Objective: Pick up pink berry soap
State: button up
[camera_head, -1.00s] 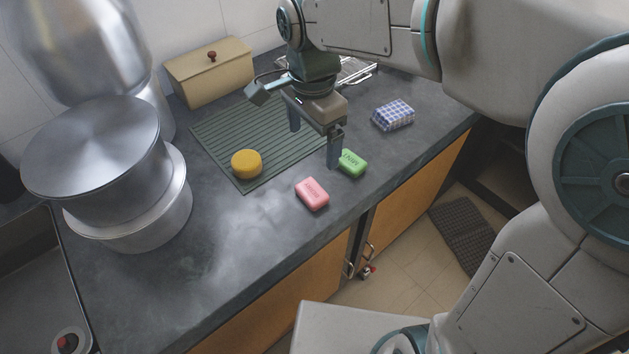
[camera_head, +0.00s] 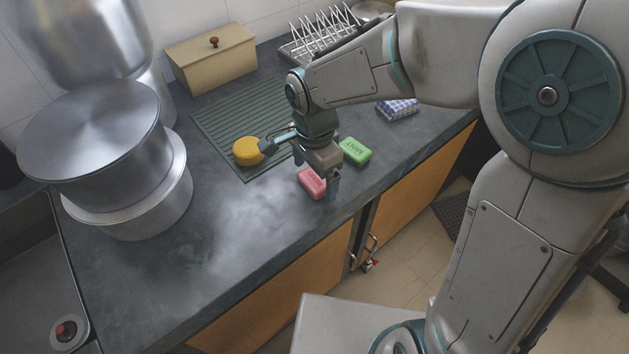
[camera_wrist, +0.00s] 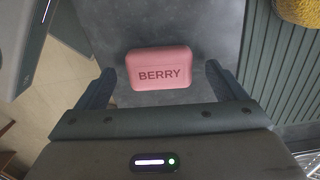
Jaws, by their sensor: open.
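The pink berry soap (camera_head: 310,182) lies flat on the dark countertop near its front edge, partly hidden by my gripper in the head view. In the wrist view the soap (camera_wrist: 160,68) shows its "BERRY" lettering and lies across the space between the two fingers. My gripper (camera_head: 315,176) is open and points down over the soap. In the wrist view the gripper's fingers (camera_wrist: 160,85) stand apart on either side of the soap, with a gap on each side. How high the fingertips are above the counter is hard to tell.
A green mint soap (camera_head: 355,151) lies just right of my gripper. A yellow round sponge-like piece (camera_head: 248,152) sits on the ribbed green mat (camera_head: 222,122) to the left. A checked blue-white packet (camera_head: 398,108) is farther back. Steel pots (camera_head: 90,140) stand at left.

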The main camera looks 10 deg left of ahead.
jog(key=shift+f, duration=0.3)
jog(key=c, duration=1.1)
jog(key=shift+r, duration=0.2)
